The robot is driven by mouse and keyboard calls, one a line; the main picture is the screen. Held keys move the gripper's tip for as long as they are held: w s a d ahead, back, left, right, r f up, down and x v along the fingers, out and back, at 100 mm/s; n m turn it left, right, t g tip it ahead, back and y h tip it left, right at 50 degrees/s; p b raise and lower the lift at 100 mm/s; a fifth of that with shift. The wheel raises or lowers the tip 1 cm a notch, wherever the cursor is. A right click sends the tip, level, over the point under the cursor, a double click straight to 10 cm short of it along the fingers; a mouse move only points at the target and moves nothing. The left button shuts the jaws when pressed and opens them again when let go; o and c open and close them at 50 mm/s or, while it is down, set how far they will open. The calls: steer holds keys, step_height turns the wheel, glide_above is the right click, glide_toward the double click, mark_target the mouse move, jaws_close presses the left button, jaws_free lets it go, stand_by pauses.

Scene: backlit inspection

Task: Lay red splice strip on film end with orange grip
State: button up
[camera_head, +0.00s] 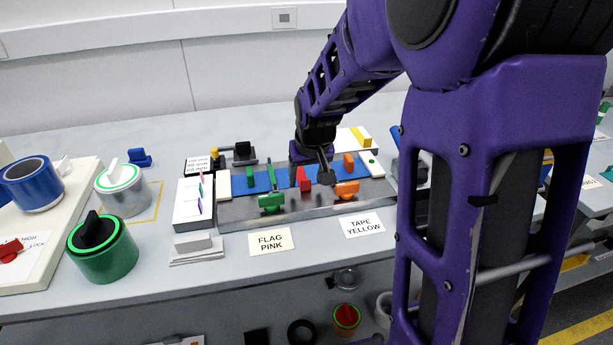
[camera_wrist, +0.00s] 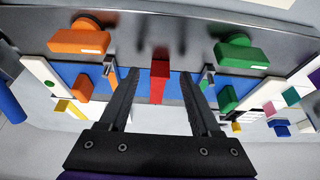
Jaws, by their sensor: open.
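A red piece (camera_head: 304,179), which I take to be the red splice strip, stands like a small upright block on the middle of the splicing plate. In the wrist view the red piece (camera_wrist: 158,82) lies between my fingers, with a gap on both sides. My gripper (camera_wrist: 158,76) is open and empty; in the head view the gripper (camera_head: 322,170) is partly hidden by my arm. The blue film (camera_head: 262,182) runs across the plate. An orange grip (camera_head: 346,190) is at the plate's front right, with a smaller orange block (camera_head: 348,160) behind it on the film.
A green grip (camera_head: 271,202) and a green block (camera_head: 252,177) are on the plate's left. A white holder (camera_head: 193,203) with coloured tabs stands left of it. Cards reading FLAG PINK (camera_head: 270,242) and TAPE YELLOW (camera_head: 361,226) lie in front.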

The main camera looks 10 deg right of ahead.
steer(key=p+v, duration=0.9)
steer(key=v, duration=0.7)
steer(key=shift+r+p, duration=0.35)
steer(key=shift+r, duration=0.05)
